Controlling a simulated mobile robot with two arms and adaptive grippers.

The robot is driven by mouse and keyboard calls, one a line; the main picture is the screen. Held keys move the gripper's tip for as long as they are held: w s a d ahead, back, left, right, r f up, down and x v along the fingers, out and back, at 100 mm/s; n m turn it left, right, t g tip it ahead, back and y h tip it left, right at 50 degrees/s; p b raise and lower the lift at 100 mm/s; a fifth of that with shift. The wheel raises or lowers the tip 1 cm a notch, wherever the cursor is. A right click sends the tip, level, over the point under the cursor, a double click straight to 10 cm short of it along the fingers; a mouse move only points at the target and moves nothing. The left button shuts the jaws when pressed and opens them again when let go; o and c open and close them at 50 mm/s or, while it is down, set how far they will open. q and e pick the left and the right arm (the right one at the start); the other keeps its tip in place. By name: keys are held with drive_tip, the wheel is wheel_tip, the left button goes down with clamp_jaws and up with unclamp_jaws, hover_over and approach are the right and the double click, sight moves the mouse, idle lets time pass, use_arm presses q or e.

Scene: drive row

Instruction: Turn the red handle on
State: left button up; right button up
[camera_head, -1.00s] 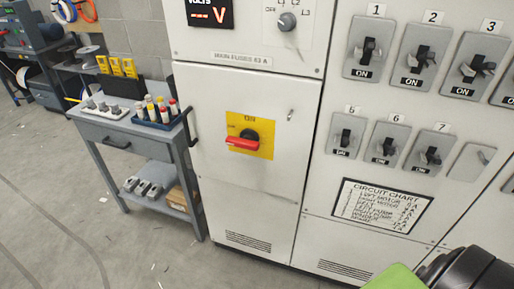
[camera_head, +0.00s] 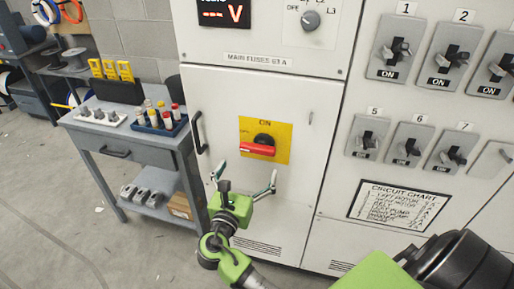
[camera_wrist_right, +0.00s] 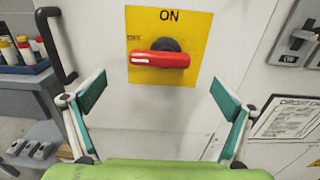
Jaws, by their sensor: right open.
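The red handle (camera_head: 258,149) lies horizontally across a black hub on a yellow plate (camera_head: 281,146) on the white cabinet door. "ON" is printed at the top of the plate, above the hub; the small lettering at its left is hard to read. In the right wrist view the red handle (camera_wrist_right: 159,59) is level, ahead of and above the open fingers. My right gripper (camera_head: 245,183) is open and empty, just below the plate and apart from the handle; its teal-padded fingers (camera_wrist_right: 159,103) spread wide to either side. My left gripper is not in view.
A door pull (camera_head: 198,132) stands out left of the plate. A grey cart (camera_head: 140,142) with fuses stands left of the cabinet. Several switches (camera_head: 395,50) and a circuit chart (camera_head: 398,204) are at the right. The door around the plate is clear.

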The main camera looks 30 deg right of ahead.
sight(256, 151)
drive_tip(key=p+x, duration=0.1)
drive_tip(key=x, duration=0.7)
drive_tip(key=shift+w+d, duration=0.1)
drive_tip(key=shift+d, duration=0.05)
drive_tip(key=shift+w+d, duration=0.45)
drive_tip(key=shift+d, duration=0.05)
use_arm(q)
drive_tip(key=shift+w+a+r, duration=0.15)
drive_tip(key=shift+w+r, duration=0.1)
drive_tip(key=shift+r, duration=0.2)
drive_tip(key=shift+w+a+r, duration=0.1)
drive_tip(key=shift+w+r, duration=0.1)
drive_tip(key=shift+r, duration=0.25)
use_arm(e)
drive_tip(key=c, duration=1.6)
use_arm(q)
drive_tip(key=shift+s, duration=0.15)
use_arm(e)
drive_tip(key=shift+d, duration=0.15)
